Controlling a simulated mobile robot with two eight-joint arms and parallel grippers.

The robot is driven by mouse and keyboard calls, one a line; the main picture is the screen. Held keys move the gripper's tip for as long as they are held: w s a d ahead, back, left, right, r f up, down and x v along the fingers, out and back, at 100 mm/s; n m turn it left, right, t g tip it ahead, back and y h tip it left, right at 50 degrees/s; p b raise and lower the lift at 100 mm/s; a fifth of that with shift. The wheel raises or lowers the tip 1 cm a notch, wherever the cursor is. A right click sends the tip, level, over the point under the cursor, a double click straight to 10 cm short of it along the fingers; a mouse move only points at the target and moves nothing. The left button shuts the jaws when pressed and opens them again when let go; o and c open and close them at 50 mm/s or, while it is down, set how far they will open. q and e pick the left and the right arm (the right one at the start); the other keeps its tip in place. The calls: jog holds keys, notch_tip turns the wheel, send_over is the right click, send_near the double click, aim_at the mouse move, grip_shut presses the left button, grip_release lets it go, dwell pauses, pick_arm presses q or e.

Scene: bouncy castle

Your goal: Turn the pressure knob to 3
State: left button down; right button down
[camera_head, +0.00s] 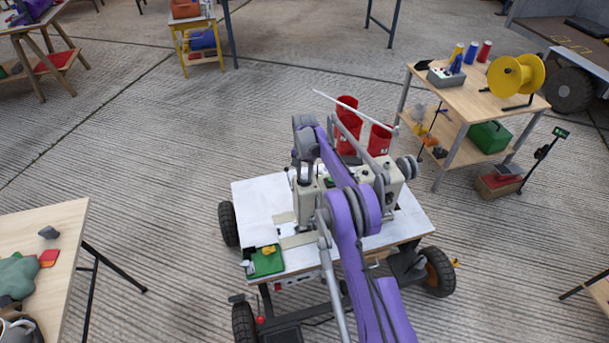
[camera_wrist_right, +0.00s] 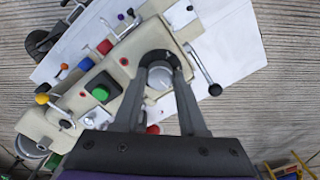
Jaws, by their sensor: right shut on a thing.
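A beige machine (camera_head: 393,182) stands on a white-topped cart (camera_head: 258,207) in the head view, partly hidden behind my purple right arm. The machine (camera_wrist_right: 122,52) also shows in the right wrist view. There, a round pale grey knob (camera_wrist_right: 160,76) sits on it between the fingers of my right gripper (camera_wrist_right: 160,64). The gripper is shut on this knob, with dark fingertips around its sides. In the head view my right gripper (camera_head: 306,160) points down over the left part of the machine, and the knob is hidden. No scale or number on the knob is readable. My left gripper is not in view.
Beside the knob are a green button (camera_wrist_right: 101,93), a lever with a black ball (camera_wrist_right: 213,88) and a yellow-tipped lever (camera_wrist_right: 42,99). A green tray (camera_head: 267,262) lies at the cart's front left. A wooden workbench (camera_head: 440,95) stands right.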

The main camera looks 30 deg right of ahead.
aim_at(304, 176)
jog(key=shift+m, duration=0.5)
jog(key=shift+c, duration=2.3)
grip_release()
notch_tip(304, 176, up, 11)
